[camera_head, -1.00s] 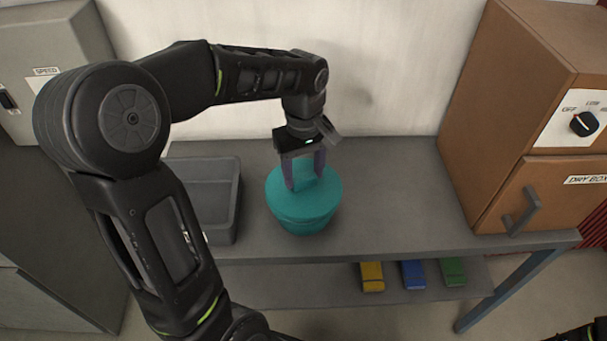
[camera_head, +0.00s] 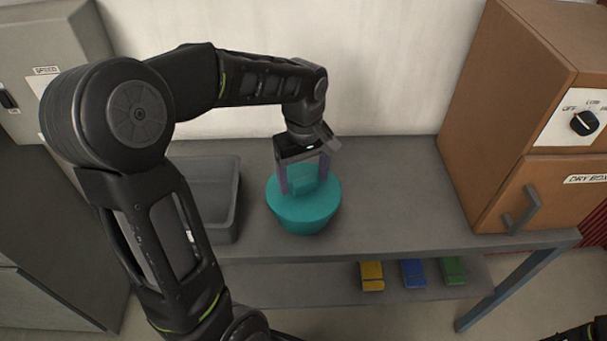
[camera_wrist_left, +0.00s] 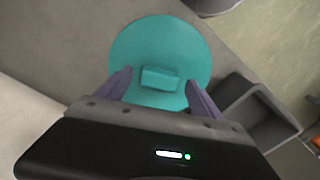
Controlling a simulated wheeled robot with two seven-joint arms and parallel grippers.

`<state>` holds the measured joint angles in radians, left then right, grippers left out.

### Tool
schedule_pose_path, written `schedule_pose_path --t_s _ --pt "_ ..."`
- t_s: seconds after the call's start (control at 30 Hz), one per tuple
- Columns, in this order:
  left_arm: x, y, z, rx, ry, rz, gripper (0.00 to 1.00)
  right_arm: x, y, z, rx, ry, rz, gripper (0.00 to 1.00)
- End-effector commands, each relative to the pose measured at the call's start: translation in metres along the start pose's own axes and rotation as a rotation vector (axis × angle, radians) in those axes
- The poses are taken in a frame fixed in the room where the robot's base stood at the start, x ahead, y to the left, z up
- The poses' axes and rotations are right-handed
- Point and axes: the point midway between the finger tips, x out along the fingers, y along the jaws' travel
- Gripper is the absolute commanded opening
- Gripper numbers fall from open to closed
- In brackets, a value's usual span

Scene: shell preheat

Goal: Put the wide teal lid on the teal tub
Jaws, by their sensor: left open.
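The wide teal lid (camera_head: 318,203) lies on top of the teal tub (camera_head: 304,228) on the grey bench, and it looks level. The lid has a raised block handle in its middle. The lid also shows in the left wrist view (camera_wrist_left: 160,45), with its handle (camera_wrist_left: 160,78) between the fingers. My left gripper (camera_head: 304,188) is open, its two fingers on either side of the handle with gaps to it. The lid hides most of the tub. At the lower right edge of the head view a dark piece of my right arm shows, but not its gripper.
A grey open bin (camera_head: 215,200) stands left of the tub. A brown dry box (camera_head: 490,130) with a handle stands at the right. Yellow (camera_head: 372,276), blue (camera_head: 413,274) and green (camera_head: 453,271) blocks lie on the lower shelf. The bench right of the tub is clear.

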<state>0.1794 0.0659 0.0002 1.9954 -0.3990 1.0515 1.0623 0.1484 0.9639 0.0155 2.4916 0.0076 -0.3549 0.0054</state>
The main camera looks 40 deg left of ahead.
Motion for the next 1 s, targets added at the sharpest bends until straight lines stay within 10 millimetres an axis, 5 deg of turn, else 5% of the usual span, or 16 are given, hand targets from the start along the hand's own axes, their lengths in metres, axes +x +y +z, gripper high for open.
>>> schedule_pose_path --t_s 0.27,0.7,1.0 --pt "-0.016 0.001 -0.001 -0.001 0.002 0.003 0.76 -0.001 0.0 0.0 0.0 0.0 0.001 0.0" --pt "-0.103 0.001 0.0 0.0 0.002 0.004 0.76 0.003 0.001 -0.001 -0.001 0.001 -0.001 0.0" --pt "-0.124 0.0 0.0 0.0 0.0 0.0 0.76 0.001 0.0 0.0 0.0 0.0 0.0 0.0"
